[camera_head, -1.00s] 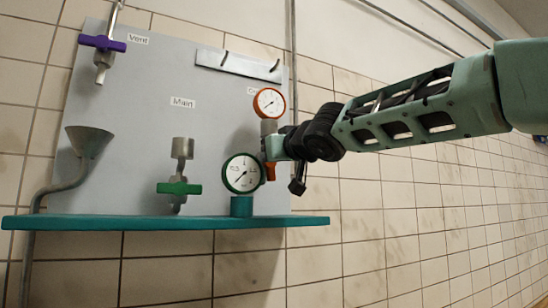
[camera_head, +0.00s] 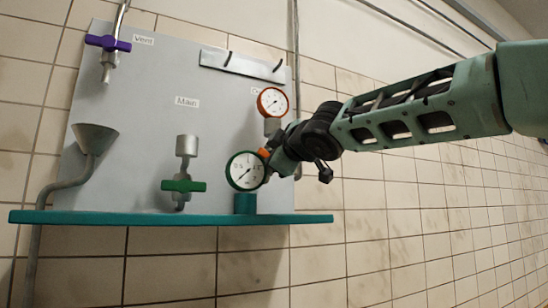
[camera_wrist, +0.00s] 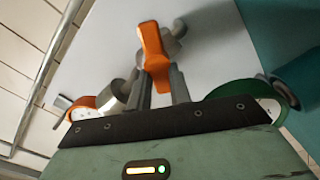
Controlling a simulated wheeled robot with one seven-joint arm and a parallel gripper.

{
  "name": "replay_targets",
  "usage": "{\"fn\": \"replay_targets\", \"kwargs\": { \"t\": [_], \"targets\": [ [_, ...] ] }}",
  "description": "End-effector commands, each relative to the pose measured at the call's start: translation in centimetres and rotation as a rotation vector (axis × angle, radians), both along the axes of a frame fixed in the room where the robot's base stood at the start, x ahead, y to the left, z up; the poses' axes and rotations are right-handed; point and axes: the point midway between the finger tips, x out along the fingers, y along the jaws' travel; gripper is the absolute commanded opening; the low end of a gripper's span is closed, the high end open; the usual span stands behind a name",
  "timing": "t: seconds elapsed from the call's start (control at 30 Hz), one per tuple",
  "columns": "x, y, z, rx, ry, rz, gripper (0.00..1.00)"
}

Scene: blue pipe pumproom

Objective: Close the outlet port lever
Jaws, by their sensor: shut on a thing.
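The outlet port lever is orange (camera_wrist: 151,42). In the wrist view it lies between the two grey fingers of my gripper (camera_wrist: 162,88), which is shut on it, with its far end rising past the fingertips to a grey metal valve body (camera_wrist: 176,32). In the head view only a small part of the orange lever (camera_head: 264,152) shows, at the tip of my gripper (camera_head: 271,156), between the two dial gauges. The rest of the lever and most of the outlet valve are hidden behind my gripper and the green-rimmed gauge.
A green-rimmed gauge (camera_head: 245,171) stands close in front of the lever, and an orange-rimmed gauge (camera_head: 272,102) sits above. A green-handled Main valve (camera_head: 184,186), a funnel (camera_head: 95,138) and a purple-handled Vent valve (camera_head: 108,43) are to the left. A teal shelf (camera_head: 170,219) runs below.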

Motion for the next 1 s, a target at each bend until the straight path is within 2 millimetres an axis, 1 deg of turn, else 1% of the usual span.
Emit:
{"fn": "replay_targets", "kwargs": {
  "t": [0.2, 0.5, 0.7, 1.0],
  "targets": [
    [-0.05, 0.15, -0.34, -0.183, -0.075, 0.001, 0.0],
    [-0.08, 0.22, -0.61, -0.378, -0.157, 0.0, 0.0],
    [-0.09, 0.23, -0.73, -0.453, -0.188, 0.002, 0.0],
    [-0.08, 0.24, -0.81, -0.494, -0.205, 0.002, 0.0]
  ]
}}
